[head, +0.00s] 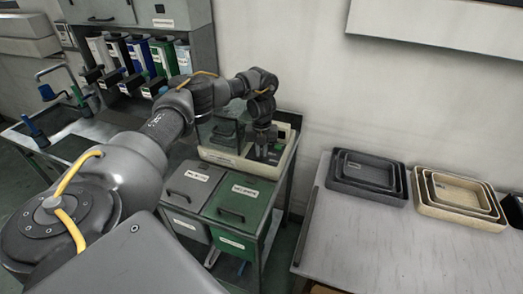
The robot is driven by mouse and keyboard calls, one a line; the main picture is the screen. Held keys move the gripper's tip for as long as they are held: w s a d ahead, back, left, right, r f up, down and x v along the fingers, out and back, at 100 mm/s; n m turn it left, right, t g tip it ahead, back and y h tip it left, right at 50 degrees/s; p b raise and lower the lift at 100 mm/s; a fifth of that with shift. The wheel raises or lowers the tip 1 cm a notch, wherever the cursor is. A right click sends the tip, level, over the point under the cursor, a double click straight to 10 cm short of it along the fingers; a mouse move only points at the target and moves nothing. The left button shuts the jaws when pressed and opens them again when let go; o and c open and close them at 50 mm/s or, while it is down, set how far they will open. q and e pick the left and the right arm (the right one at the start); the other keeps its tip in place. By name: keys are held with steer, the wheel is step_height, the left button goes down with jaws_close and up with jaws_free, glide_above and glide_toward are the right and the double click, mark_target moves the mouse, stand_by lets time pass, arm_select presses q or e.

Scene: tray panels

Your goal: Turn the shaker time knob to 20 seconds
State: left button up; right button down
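The shaker looks to be the beige machine (222,157) on the cart in the middle of the head view. It has a dark clear-sided box on its left part and a small panel on its right part. My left arm reaches across from the left, and my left gripper (262,152) points down at the panel, at or just above it. The gripper hides the time knob, so I cannot tell the knob's setting or whether the fingers touch it. The fingers are too small and dark to tell open from shut. My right gripper is out of view.
A grey lidded bin (191,186) and a green lidded bin (238,204) stand in front of the machine. Nested dark trays (367,173) and beige trays (460,198) sit on the right table (385,245), whose front is clear. Coloured dispensers (139,55) stand at the back left.

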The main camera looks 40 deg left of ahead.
arm_select(q)
jaws_close()
steer(key=m+b, duration=0.2)
steer(key=m, duration=0.2)
steer(key=shift+m, duration=0.3)
steer(key=m, duration=0.2)
steer(key=shift+m+b, duration=0.3)
steer(key=shift+m, duration=1.9)
steer(key=o, duration=0.6)
jaws_free()
